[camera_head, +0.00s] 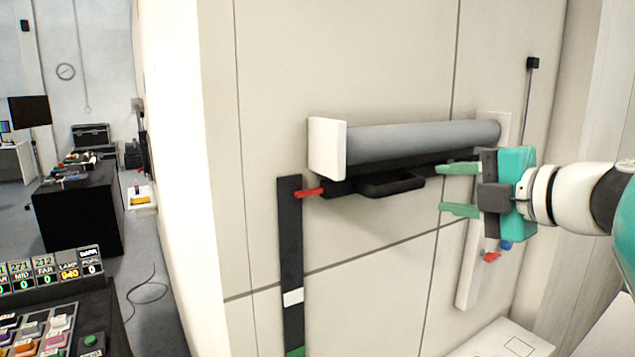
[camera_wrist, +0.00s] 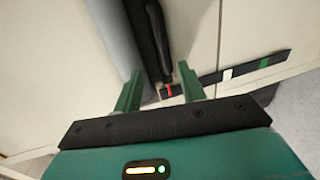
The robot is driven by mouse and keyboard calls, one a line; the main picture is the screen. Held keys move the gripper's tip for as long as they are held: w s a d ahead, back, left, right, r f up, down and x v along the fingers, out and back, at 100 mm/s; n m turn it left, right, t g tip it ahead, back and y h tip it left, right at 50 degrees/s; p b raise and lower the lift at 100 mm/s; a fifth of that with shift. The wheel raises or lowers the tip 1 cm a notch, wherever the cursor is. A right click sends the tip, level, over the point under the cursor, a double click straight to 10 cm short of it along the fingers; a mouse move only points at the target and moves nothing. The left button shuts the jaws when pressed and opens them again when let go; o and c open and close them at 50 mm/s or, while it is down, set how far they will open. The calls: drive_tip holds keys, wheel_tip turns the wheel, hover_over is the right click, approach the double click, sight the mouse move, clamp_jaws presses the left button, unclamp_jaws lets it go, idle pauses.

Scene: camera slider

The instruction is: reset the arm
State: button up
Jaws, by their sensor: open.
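My gripper (camera_head: 458,190) has two green fingers that are spread apart with nothing between them. It is at the right in the head view, in front of the wall and near the right end of the slider. The slider is a grey tube (camera_head: 420,142) on white end brackets, with a dark carriage and black handle (camera_head: 392,186) below it. In the wrist view my gripper (camera_wrist: 158,90) points along the slider, and the black handle (camera_wrist: 153,45) lies ahead of and beyond the fingertips. The upper finger overlaps the carriage's right end in the head view; contact cannot be told.
A dark vertical strip (camera_head: 291,255) with a white mark and a red pointer (camera_head: 310,192) is on the wall left of the slider. A control panel (camera_head: 50,310) stands at lower left. A black table (camera_head: 75,205) and open floor lie farther left.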

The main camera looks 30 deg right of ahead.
drive_tip(key=shift+v, duration=1)
